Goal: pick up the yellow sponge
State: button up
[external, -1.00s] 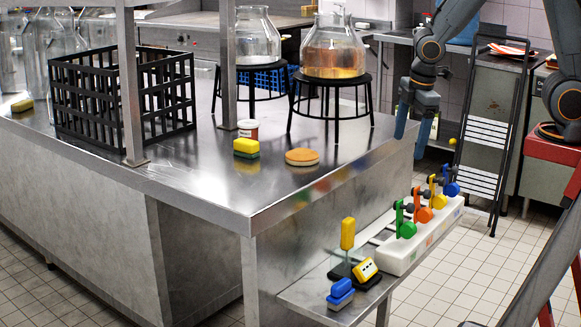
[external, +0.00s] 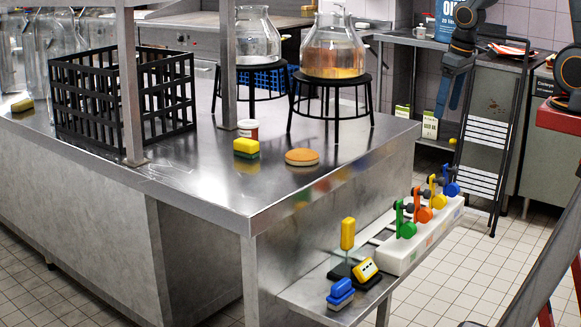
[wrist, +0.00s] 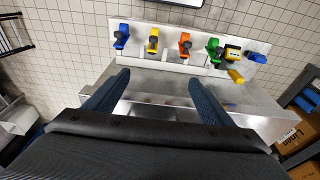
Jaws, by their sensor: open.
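The yellow sponge (external: 246,146) has a yellow top and a green underside. It lies flat on the steel counter (external: 190,180) in the external view. My gripper (external: 448,98) points down in the air at the right, well away from the sponge. In the wrist view my gripper (wrist: 156,82) shows two blue fingers spread apart with nothing between them. I do not make out the sponge in the wrist view.
A round orange-topped pad (external: 302,157) and a small jar (external: 248,129) stand near the sponge. A black crate (external: 95,110) stands left, glass jars (external: 333,52) on black stands behind. Another sponge (external: 22,105) lies far left. Coloured valves (external: 406,228) sit on a lower shelf.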

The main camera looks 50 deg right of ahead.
dwell(0.4)
jog(key=c, duration=0.6)
